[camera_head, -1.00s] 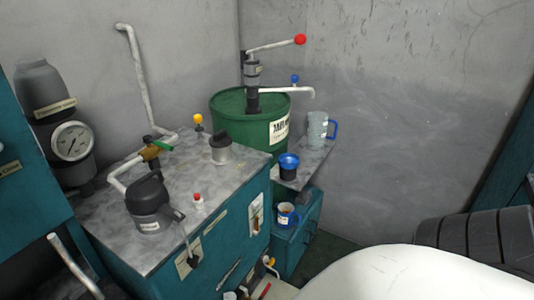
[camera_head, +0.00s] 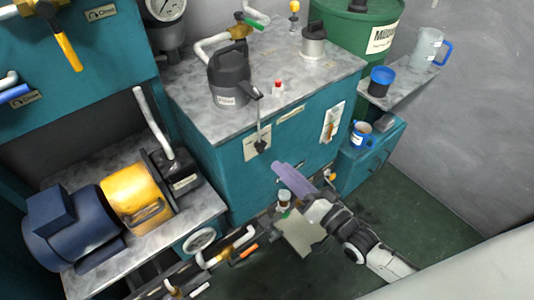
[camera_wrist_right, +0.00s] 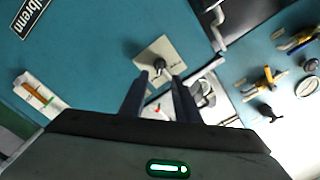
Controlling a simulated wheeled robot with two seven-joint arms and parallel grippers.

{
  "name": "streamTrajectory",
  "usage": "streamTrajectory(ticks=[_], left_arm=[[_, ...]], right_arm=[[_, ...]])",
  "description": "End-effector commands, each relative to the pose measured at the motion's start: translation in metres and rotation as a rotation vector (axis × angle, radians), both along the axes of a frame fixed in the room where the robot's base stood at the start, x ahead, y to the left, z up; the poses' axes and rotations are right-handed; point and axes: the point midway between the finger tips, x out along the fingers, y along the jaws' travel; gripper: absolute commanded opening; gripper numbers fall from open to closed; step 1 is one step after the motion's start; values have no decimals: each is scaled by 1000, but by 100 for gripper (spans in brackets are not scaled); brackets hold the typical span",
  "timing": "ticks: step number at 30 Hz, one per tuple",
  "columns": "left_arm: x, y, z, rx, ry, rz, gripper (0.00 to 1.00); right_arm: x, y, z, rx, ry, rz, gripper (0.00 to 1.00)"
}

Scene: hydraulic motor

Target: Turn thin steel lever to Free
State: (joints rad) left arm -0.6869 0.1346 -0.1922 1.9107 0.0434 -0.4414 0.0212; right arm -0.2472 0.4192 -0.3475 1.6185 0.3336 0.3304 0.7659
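The thin steel lever (camera_head: 260,121) hangs in front of a pale label plate on the teal cabinet's front, with a dark knob at its lower end. In the right wrist view, a dark knob (camera_wrist_right: 159,64) shows on a pale plate (camera_wrist_right: 171,48) just beyond the fingertips. The plate's lettering is too small to read. My right gripper (camera_wrist_right: 160,79) is open, its two dark fingers apart with nothing visibly held between them. In the head view my right arm (camera_head: 345,232) reaches in from the lower right, below and right of the lever. My left gripper is not in view.
A yellow and blue motor (camera_head: 137,195) stands at the lower left. Pipes and valves (camera_head: 236,247) run low near my arm. Mugs stand at the right.

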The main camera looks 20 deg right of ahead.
Motion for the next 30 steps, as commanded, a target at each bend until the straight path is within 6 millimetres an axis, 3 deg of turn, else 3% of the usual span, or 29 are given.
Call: streamTrajectory(ticks=[6, 12, 25, 30], left_arm=[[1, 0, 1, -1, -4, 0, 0], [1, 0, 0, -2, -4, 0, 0], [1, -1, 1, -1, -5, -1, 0], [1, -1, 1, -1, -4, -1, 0]], right_arm=[[41, 15, 1, -2, -3, -1, 29], [67, 25, 0, -2, 1, 0, 29], [78, 29, 0, -4, 2, 0, 29], [78, 29, 0, -4, 2, 0, 2]])
